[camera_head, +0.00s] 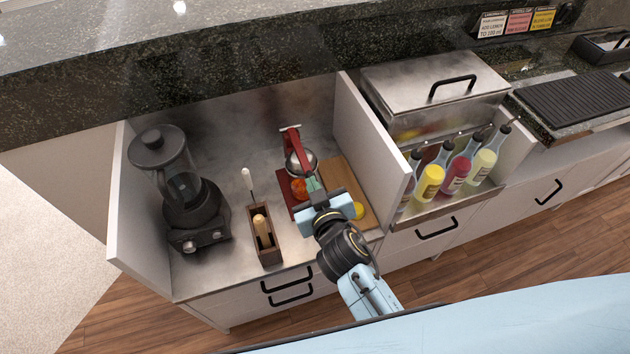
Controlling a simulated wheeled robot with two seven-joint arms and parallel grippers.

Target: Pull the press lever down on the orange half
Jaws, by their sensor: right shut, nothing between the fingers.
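The red citrus press (293,143) stands on the steel counter inside the open bar unit. A silver cup part (302,162) sits in its upper half. An orange-red round shape, likely the orange half (299,189), shows low in the press, left of my gripper. My right gripper (313,183) is shut and empty, its fingertips just in front of the press and below the silver cup. I cannot tell whether they touch the press. The gripper hides part of the press's lower front. Which red part is the lever is hard to tell. My left gripper is not in view.
A wooden board (343,178) with a yellow fruit (359,210) lies right of the press. A wooden box (269,256) with tools stands left, beyond it a dark blender (188,205). White side panels (373,150) enclose the bay. Several bottles (456,172) stand farther right.

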